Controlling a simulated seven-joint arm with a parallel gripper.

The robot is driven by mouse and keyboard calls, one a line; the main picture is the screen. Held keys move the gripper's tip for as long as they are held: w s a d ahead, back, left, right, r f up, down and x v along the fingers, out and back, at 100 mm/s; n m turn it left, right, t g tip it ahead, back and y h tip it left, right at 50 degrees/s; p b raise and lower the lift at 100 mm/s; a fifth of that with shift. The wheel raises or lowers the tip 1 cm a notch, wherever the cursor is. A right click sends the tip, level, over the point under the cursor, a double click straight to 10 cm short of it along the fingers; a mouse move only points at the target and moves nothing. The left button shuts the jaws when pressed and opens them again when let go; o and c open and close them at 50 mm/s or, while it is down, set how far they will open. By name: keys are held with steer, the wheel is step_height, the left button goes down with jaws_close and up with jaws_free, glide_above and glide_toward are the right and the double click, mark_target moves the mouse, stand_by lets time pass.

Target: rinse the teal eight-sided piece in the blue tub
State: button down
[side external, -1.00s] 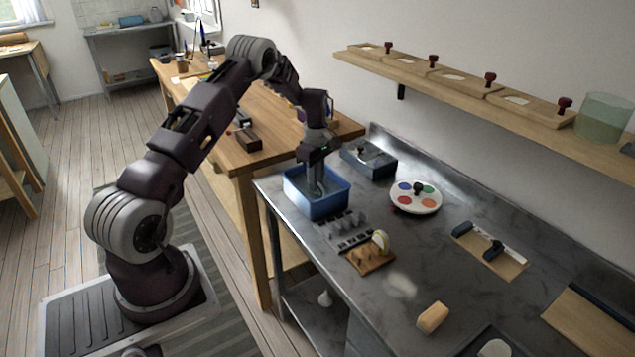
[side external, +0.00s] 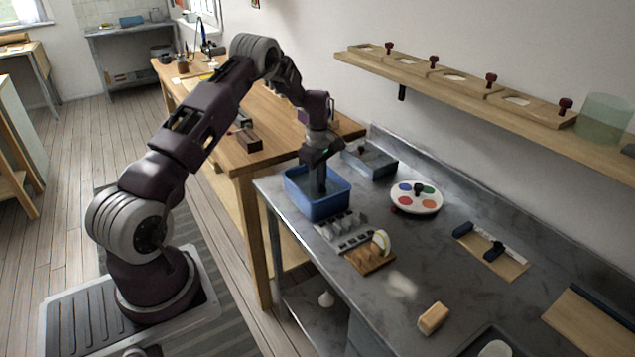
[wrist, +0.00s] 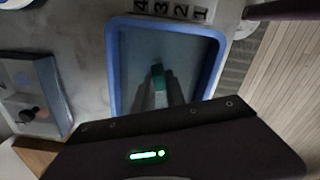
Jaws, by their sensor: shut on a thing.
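The blue tub (side external: 325,208) stands at the left end of the metal bench. It fills the middle of the wrist view, where its blue rim (wrist: 114,70) frames a grey inside. My gripper (side external: 316,185) points down into the tub, with its fingers below the rim level. In the wrist view my gripper (wrist: 162,95) is shut on the teal piece (wrist: 158,72), which shows as a small green end at the fingertips. The piece's eight-sided outline cannot be made out. In the side view the piece is hidden by the tub wall and my gripper.
A grey-blue box (side external: 370,160) stands behind the tub. A slotted rack (side external: 343,230) with numbers and a small wooden stand (side external: 371,260) sit in front. A round paint palette (side external: 416,197) lies to the right. A wooden shelf (side external: 450,88) runs along the wall above.

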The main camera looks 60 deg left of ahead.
step_height(320, 180, up, 12)
steer(key=shift+f, duration=0.2)
stand_by(0.8)
